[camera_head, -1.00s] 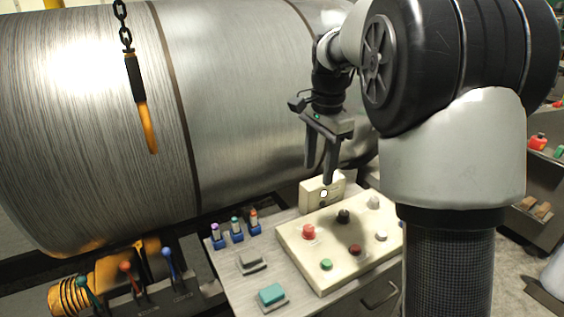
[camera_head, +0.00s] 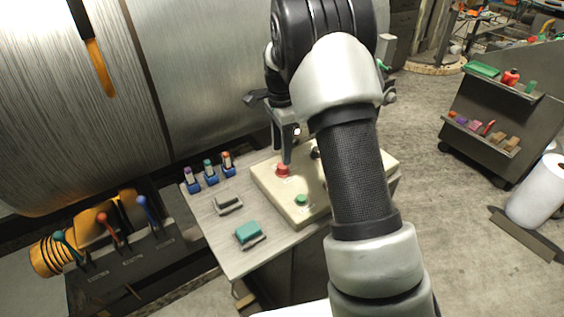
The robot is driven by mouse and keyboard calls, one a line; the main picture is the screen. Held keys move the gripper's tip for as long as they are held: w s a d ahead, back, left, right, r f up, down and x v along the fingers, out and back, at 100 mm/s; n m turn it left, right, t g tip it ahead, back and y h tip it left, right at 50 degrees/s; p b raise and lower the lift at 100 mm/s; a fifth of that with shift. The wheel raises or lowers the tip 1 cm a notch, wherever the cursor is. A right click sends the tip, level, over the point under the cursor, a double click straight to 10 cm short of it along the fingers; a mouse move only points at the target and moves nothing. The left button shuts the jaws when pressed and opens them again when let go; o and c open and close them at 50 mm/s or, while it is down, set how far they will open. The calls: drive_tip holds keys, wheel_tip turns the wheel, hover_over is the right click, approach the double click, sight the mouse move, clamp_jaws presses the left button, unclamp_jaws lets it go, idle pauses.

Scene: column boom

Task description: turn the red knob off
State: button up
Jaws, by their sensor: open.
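The red knob (camera_head: 283,170) stands up near the left back corner of the cream control panel (camera_head: 267,187) on the grey bench. My gripper (camera_head: 288,156) is open and points down over the panel's back left part. One finger shows plainly, its tip just above or beside the red knob. I cannot tell whether it touches it. The other finger is not clear. A green button (camera_head: 301,200) sits towards the panel's front edge. A dark knob (camera_head: 315,152) shows partly beside my arm, which hides most of the panel's right side.
Small blue-based switches (camera_head: 210,172), a grey rocker (camera_head: 228,204) and a teal button (camera_head: 248,233) sit on the bench (camera_head: 215,228) left of the panel. A large metal cylinder (camera_head: 190,70) stands behind. A shelf cart (camera_head: 500,110) is at right, with open floor between.

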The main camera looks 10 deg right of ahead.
sight(282, 165)
drive_tip(key=shift+f, duration=2.65)
drive_tip(key=c, duration=1)
drive_tip(key=shift+c, duration=0.2)
